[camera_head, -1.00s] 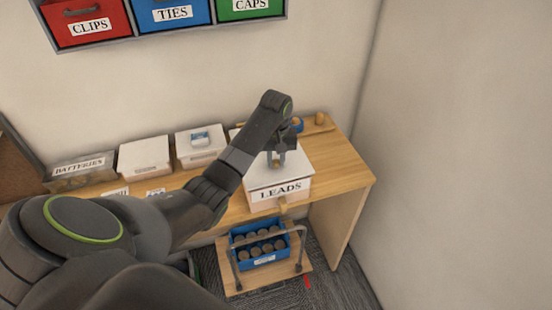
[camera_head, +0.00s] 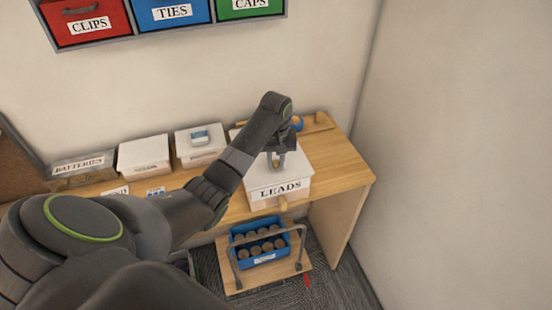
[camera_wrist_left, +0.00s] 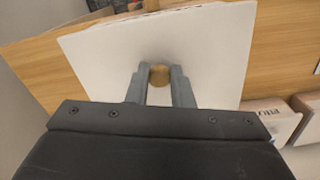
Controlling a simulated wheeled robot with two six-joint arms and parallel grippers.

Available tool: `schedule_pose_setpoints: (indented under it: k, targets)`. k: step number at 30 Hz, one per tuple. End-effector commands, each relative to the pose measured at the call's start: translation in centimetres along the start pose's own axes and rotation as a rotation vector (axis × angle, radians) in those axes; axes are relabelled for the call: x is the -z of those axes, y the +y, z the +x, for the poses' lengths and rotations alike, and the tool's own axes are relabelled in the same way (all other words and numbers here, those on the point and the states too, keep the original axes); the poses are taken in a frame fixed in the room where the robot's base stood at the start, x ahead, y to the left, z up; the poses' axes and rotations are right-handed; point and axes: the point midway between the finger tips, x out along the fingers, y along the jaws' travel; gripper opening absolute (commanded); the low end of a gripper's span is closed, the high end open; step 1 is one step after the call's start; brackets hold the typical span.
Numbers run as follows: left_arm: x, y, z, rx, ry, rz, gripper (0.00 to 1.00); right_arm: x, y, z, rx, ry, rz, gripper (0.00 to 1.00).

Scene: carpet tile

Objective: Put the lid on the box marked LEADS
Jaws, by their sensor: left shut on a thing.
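The box marked LEADS (camera_head: 280,190) stands near the right end of the wooden desk, its label facing front. A white lid (camera_head: 296,165) with a small wooden knob covers its top. In the head view I cannot tell whether the lid is fully seated or slightly above the rim. My left gripper (camera_head: 277,164) is over the lid, shut on the knob. The left wrist view shows the knob (camera_wrist_left: 159,75) between the two fingertips (camera_wrist_left: 160,79), with the white lid (camera_wrist_left: 215,55) spread beneath. The box itself is hidden by the lid there. My right gripper is not in view.
Lidded white boxes (camera_head: 145,153) and a BATTERIES box (camera_head: 80,170) stand left along the desk (camera_head: 345,165). Red, blue and green bins hang on the wall above. A blue crate (camera_head: 260,256) of round items sits on a low wooden platform below. A side wall is right.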

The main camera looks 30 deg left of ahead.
Motion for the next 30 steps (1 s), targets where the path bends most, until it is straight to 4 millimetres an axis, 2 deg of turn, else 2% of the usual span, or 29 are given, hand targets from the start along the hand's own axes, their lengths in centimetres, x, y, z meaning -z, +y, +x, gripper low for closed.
schedule_pose_setpoints:
  k: [30]
  targets:
    - [0.01,0.01,0.48,0.000,0.000,0.000,0.00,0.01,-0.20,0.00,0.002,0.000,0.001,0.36]
